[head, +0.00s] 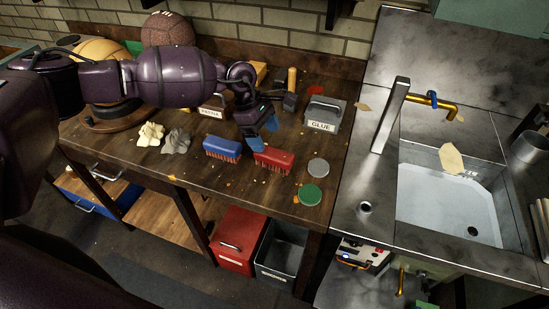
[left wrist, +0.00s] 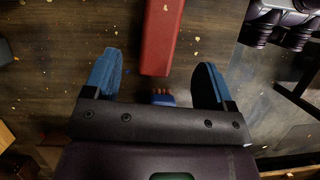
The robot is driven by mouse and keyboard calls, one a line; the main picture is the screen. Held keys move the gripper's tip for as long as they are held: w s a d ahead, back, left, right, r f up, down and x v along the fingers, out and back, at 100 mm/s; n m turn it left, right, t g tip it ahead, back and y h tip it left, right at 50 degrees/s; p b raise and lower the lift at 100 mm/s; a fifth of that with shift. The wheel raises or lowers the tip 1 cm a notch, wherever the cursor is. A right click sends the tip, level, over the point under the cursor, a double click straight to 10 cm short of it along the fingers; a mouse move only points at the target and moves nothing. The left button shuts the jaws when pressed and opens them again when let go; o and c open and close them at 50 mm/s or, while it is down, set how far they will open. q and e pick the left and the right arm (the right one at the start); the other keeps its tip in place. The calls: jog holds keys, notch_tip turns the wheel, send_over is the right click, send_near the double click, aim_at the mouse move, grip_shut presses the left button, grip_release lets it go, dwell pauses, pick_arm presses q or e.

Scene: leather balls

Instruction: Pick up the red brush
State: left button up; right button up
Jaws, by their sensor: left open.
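The red brush (head: 274,158) lies on the wooden workbench near its front edge, bristles toward the front. My left gripper (head: 262,127) is over the bench just behind and above it, with its blue fingers pointing down. In the left wrist view the red brush (left wrist: 160,38) extends from the top edge toward the gap between the open fingers (left wrist: 156,78). The fingers look empty and apart from the brush. A small blue piece (left wrist: 162,99) shows by the palm, mostly hidden. My right gripper is not in view.
A blue brush (head: 222,148) lies just left of the red one. A grey GLUE box (head: 321,115) stands behind right. Grey (head: 318,167) and green (head: 310,194) round lids lie to the right. Leather scraps (head: 150,134) lie left. A metal sink (head: 448,205) is beyond.

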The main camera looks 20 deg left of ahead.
aim_at(273, 152)
pick_arm(q)
jog(key=x, duration=0.7)
jog(key=shift+d+f+p, duration=0.25)
jog(key=shift+f+p, duration=0.05)
jog(key=shift+f, duration=0.05)
jog(key=shift+d+f, duration=0.1)
jog(key=shift+f, duration=0.2)
jog(key=shift+f, duration=0.25)
dwell(0.3)
jog(key=c, duration=1)
jog(key=shift+c, duration=0.2)
jog(key=shift+r, duration=0.1)
notch_tip(273, 152, up, 20)
jog(key=shift+r, duration=0.2)
